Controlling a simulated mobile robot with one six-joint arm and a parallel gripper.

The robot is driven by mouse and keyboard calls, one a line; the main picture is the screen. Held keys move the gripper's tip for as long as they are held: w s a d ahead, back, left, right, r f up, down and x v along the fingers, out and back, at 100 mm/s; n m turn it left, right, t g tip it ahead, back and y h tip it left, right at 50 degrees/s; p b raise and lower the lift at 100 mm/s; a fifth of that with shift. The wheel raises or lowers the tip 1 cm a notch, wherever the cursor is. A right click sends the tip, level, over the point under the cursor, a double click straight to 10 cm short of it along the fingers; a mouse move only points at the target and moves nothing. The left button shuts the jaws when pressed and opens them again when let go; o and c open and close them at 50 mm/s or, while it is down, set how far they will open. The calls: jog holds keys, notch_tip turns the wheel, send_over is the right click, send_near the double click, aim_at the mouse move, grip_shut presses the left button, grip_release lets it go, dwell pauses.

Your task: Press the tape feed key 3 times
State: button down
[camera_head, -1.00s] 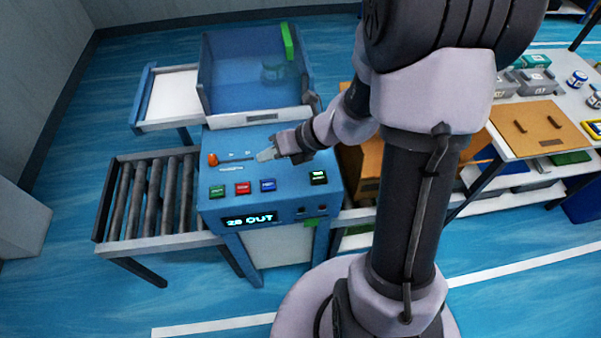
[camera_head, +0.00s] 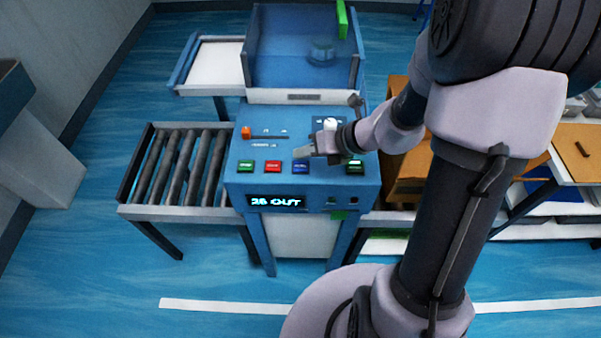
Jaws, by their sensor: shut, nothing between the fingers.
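The blue machine (camera_head: 235,190) stands ahead of me with a sloped key panel. A row on it holds a green key (camera_head: 246,166), a red key (camera_head: 273,167), a blue key (camera_head: 300,168) and, apart to the right, a dark key (camera_head: 355,167) with a light mark. The key labels are too small to read, so I cannot tell which is the tape feed key. My gripper (camera_head: 304,152) is shut and empty, just above and behind the blue key in the picture; contact cannot be told. A lit display (camera_head: 277,202) below the keys seems to read "26 OUT" or "28 OUT".
An orange slider knob (camera_head: 246,133) and a white round dial (camera_head: 330,124) sit behind the keys. A clear blue bin (camera_head: 300,97) rises at the machine's back. A roller conveyor (camera_head: 180,212) adjoins on the left, wooden boxes (camera_head: 413,165) on the right. Floor in front is open.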

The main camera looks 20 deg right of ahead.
aim_at(294, 164)
jog(key=shift+f+b, duration=0.45)
jog(key=shift+f, duration=0.55)
dwell(1.2)
jog(key=shift+f+b, duration=0.3)
jog(key=shift+f, duration=0.15)
jog(key=shift+f+b, duration=0.3)
jog(key=shift+f, duration=0.05)
dwell(0.3)
jog(key=shift+r, duration=0.1)
jog(key=shift+r+p, duration=0.7)
jog(key=shift+p, duration=0.1)
notch_tip(294, 164, up, 5)
jog(key=p, duration=0.5)
jog(key=shift+r, duration=0.15)
